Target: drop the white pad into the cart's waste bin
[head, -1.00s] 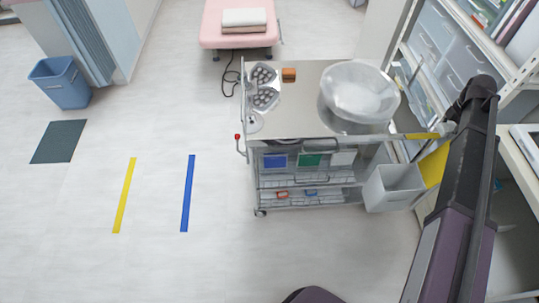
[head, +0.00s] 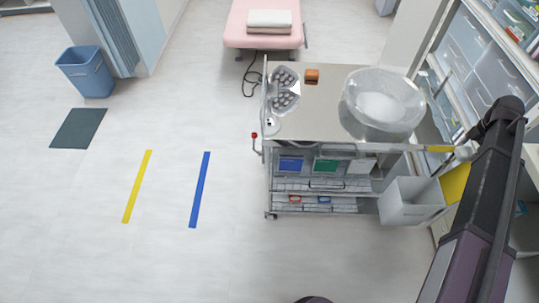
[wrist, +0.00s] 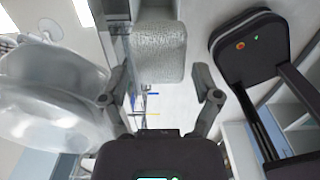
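The white pad (wrist: 160,52), pale and finely textured, shows between the fingertips of my gripper (wrist: 162,88) in the wrist view. A finger stands close along each side of it, and it appears held by its edges. In the head view I cannot make out the pad or my gripper; my arm crosses the right side. The cart (head: 318,128) is a steel trolley. Its waste bin (head: 411,204), a light grey open box, hangs at the cart's right side. I cannot tell from the wrist view how the pad lies relative to the bin.
A large translucent basin (head: 382,104) stands on the cart top and is close at left in the wrist view (wrist: 50,95). Shelving (head: 480,75) is at right. The floor left is open, with a blue bin (head: 85,72).

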